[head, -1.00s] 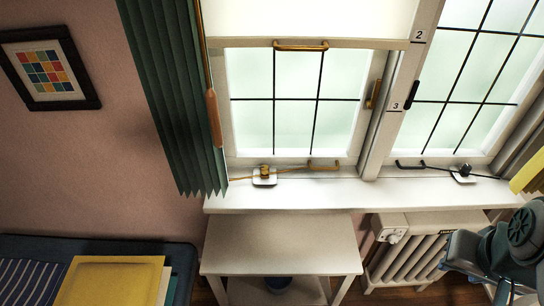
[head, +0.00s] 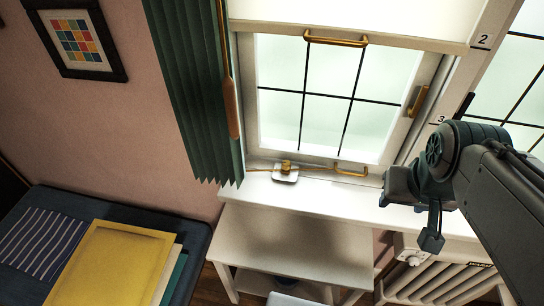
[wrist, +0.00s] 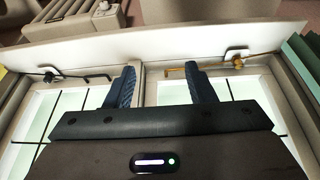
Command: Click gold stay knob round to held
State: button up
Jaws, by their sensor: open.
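The gold stay knob (head: 286,165) sits on a small white plate (head: 286,177) on the window sill, below the left window. A thin gold stay rod runs from it along the sill. In the wrist view the gold knob (wrist: 238,62) lies to the right of my gripper (wrist: 163,82), beyond its fingertips. The fingers are apart with nothing between them. In the head view my arm hangs to the right of the knob, clear of it. The knob's exact turn is too small to tell.
A gold handle (head: 351,170) is beside the knob on the window's bottom rail. A green curtain (head: 195,90) hangs close on the left. A white side table (head: 290,235) and a radiator (head: 440,280) stand below the sill. A black stay knob (wrist: 48,77) shows in the wrist view.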

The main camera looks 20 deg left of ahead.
jog(key=w+a+f+n+b, duration=0.2)
jog(key=w+a+f+b, duration=0.15)
jog(key=w+a, duration=0.6)
jog(key=n+y+b, duration=0.2)
jog(key=n+b, duration=0.1)
send_near(287, 163)
jog(key=p+x, duration=0.1)
jog(key=x, duration=0.7)
jog(key=shift+a+f, duration=0.1)
jog(key=shift+f, duration=0.15)
jog(key=c, duration=1)
